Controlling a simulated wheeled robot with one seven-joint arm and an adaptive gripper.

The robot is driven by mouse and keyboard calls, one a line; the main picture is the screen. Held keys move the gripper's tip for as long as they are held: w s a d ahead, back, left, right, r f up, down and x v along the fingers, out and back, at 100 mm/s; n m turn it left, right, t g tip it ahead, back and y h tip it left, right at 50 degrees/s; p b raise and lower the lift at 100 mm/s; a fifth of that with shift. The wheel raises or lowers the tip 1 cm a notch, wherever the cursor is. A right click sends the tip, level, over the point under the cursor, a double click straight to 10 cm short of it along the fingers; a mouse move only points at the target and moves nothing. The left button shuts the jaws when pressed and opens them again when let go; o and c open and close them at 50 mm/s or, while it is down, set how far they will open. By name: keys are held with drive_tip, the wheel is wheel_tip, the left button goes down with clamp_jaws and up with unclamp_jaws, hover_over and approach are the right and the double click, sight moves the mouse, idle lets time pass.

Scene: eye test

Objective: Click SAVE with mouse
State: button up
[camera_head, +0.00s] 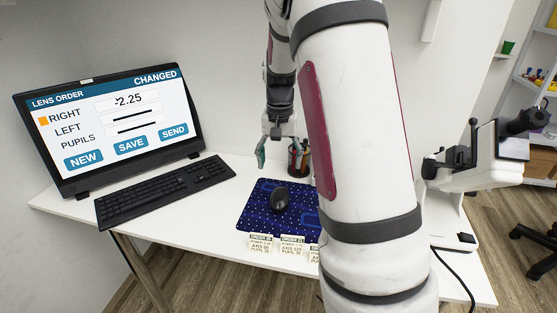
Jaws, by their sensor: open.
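The monitor (108,128) stands at the left of the desk and shows a LENS ORDER page. Its header reads CHANGED, and the RIGHT field shows -2.25 with a small pointer over it. The blue SAVE button (131,145) sits between NEW and SEND at the bottom of the screen. The black mouse (280,199) lies on a dark blue patterned mat (254,218). My gripper (275,150) is open above the desk, behind and above the mouse and apart from it. One finger shows clearly; the other is partly hidden.
A black keyboard (166,190) lies in front of the monitor. A pen holder (299,160) stands behind the mat, close to my gripper. Order cards (292,244) line the mat's front edge. A white eye instrument (470,175) stands at the right. My arm hides the mat's right side.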

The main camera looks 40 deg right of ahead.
sight(279, 196)
wheel_tip(279, 196, down, 14)
drive_tip(key=shift+r+b, duration=0.1)
drive_tip(key=shift+b, duration=0.75)
drive_tip(key=shift+c, duration=0.6)
drive_tip(key=c, duration=1.1)
